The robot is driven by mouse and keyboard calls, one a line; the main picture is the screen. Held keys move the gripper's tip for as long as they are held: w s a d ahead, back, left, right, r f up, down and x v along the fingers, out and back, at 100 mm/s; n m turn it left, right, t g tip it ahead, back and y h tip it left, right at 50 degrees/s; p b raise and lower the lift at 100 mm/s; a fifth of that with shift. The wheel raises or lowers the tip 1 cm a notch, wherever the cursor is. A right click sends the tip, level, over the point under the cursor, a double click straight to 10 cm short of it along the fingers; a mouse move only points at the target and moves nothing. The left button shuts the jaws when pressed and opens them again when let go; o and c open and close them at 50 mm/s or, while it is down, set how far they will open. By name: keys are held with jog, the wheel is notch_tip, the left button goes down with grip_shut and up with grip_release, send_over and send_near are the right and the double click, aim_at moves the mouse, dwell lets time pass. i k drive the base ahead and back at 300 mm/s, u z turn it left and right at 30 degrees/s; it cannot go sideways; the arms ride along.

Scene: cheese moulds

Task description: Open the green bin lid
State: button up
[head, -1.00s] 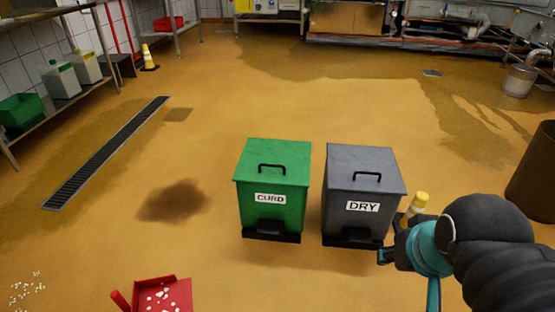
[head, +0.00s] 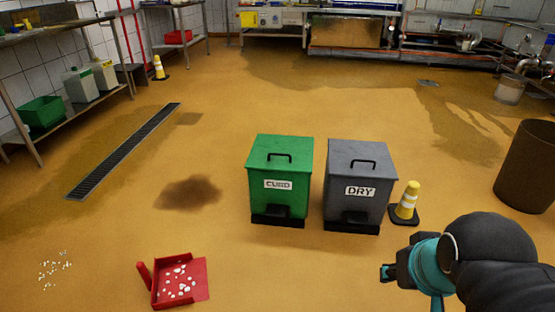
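The green bin (head: 280,203) stands upright on the floor near the middle of the head view, with a white label that seems to read CURD. Its green lid (head: 280,152) is shut and has a black handle (head: 279,156) on top. A black pedal (head: 276,212) sits low on its front. My gripper (head: 386,273) is at the lower right, nearer to me than the bins and apart from the green bin. It is small and dark here, and its fingers do not show clearly enough to tell their opening.
A grey bin (head: 358,204) labelled DRY stands just right of the green one, with a yellow cone (head: 407,201) beside it. A red dustpan (head: 180,282) with white bits lies at the lower left. A brown barrel (head: 527,168) is at the right.

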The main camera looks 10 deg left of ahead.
aim_at(269, 151)
jog(key=u, duration=0.4)
jog(key=i, duration=1.35)
jog(key=u, duration=0.2)
